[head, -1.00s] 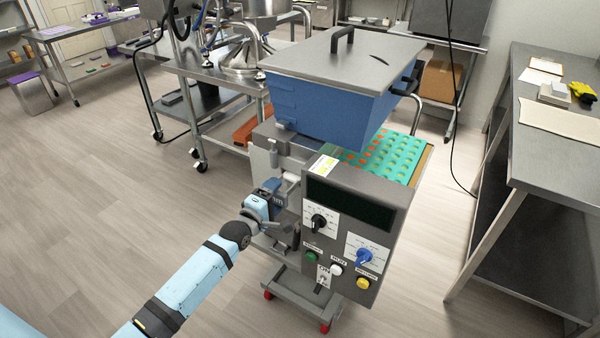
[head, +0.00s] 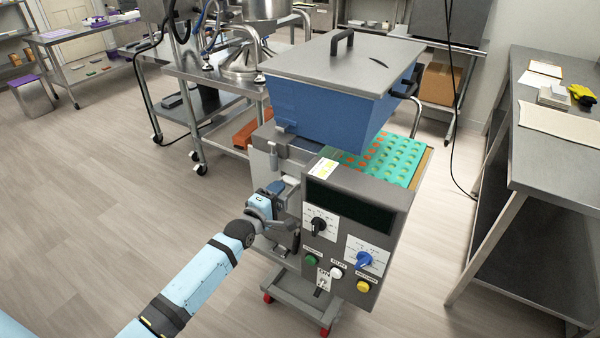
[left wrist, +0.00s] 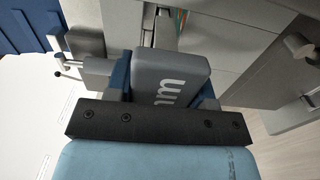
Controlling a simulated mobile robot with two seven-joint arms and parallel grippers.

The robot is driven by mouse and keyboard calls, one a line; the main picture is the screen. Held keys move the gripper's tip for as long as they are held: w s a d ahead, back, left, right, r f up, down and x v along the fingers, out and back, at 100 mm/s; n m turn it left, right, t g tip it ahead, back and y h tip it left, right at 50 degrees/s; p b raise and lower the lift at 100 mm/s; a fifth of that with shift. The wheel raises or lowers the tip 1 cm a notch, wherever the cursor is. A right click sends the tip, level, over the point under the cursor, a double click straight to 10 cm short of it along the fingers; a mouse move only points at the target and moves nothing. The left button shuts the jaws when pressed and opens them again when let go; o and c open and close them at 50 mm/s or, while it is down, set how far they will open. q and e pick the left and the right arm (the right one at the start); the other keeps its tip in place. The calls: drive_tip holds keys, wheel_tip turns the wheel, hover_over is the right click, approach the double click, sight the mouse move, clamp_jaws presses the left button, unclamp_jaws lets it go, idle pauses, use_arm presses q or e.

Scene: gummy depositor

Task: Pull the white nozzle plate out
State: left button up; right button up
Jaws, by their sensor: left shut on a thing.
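The gummy depositor (head: 345,215) stands in the middle of the head view, with a blue hopper (head: 325,110) on top. A small pale part of the white nozzle plate (head: 291,180) shows at the machine's left side, below the hopper; most of it is hidden. My left gripper (head: 279,190) is at that side, its fingers shut on the plate. My right gripper is not in view.
A green mould tray (head: 385,158) lies behind the control panel (head: 345,235) with its knobs and buttons. A steel table (head: 560,130) stands at the right, and a steel cart (head: 215,75) behind the machine. The floor at the left is clear.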

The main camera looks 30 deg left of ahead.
use_arm(q)
drive_tip(key=s+a+p, duration=0.2)
drive_tip(key=s+p, duration=0.8)
drive_tip(key=s, duration=2.1)
drive_tip(key=shift+a, duration=0.25)
idle(3.3)
drive_tip(key=o, duration=0.5)
clamp_jaws()
